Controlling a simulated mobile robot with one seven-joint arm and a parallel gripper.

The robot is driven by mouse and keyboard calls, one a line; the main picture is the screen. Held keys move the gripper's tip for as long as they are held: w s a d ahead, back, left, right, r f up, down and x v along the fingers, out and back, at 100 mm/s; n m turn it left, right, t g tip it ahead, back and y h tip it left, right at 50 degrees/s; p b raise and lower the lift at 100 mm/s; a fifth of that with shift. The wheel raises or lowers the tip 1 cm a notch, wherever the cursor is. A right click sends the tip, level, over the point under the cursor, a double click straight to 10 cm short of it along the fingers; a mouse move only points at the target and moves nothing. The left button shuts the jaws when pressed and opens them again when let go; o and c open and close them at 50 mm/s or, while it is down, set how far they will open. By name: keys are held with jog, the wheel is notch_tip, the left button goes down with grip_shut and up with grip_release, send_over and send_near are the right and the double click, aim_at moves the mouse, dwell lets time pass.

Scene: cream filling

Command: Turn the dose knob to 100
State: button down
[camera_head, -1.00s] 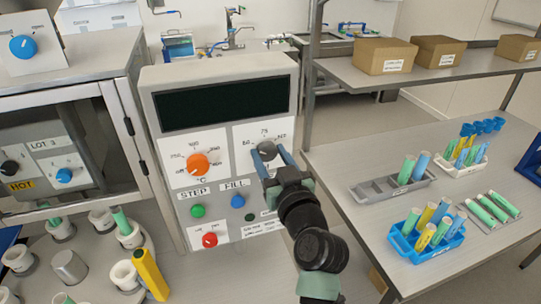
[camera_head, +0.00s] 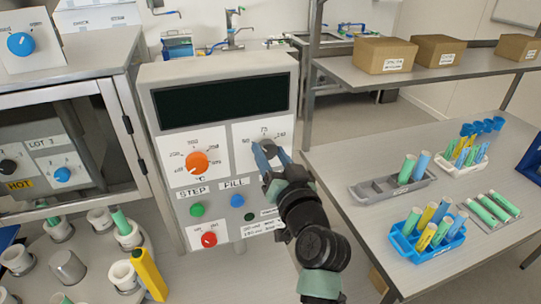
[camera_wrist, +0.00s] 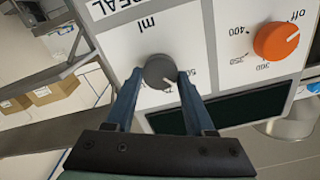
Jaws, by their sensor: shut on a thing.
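The grey dose knob (camera_head: 267,146) sits on the FILL side of the control panel, with scale numbers 50, 75 and 100 around it in the head view. My gripper (camera_head: 268,154) has its blue fingers closed on either side of the knob. In the wrist view, which shows the panel upside down, the knob (camera_wrist: 159,71) is between the two fingertips (camera_wrist: 160,75). A pale pointer mark on the knob faces down and slightly right, roughly toward the middle of the scale. The left finger hides part of the scale there.
An orange temperature knob (camera_head: 197,163) is left of the dose knob. Below are a green button (camera_head: 197,210), a blue button (camera_head: 237,201) and a red knob (camera_head: 209,239). The display (camera_head: 222,101) is dark. A table (camera_head: 375,222) with tube racks stands right.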

jog(key=m, duration=0.5)
jog(key=shift+m+p, duration=0.3)
jog(key=shift+p, duration=0.05)
jog(key=m+p, duration=0.1)
jog(key=m, duration=0.3)
jog(key=shift+d+m, duration=0.1)
jog(key=shift+m, duration=0.2)
jog(key=m+p, duration=0.2)
jog(key=m, duration=0.2)
jog(key=shift+f+m, duration=0.1)
jog(key=shift+m, duration=0.2)
jog(key=m+p, duration=0.1)
jog(key=m, duration=0.1)
jog(key=m+p, duration=0.1)
jog(key=m, duration=0.1)
jog(key=shift+f+m, duration=0.2)
jog(key=shift+m, duration=0.1)
jog(key=shift+p, duration=0.3)
jog(key=shift+c, duration=1.3)
grip_release()
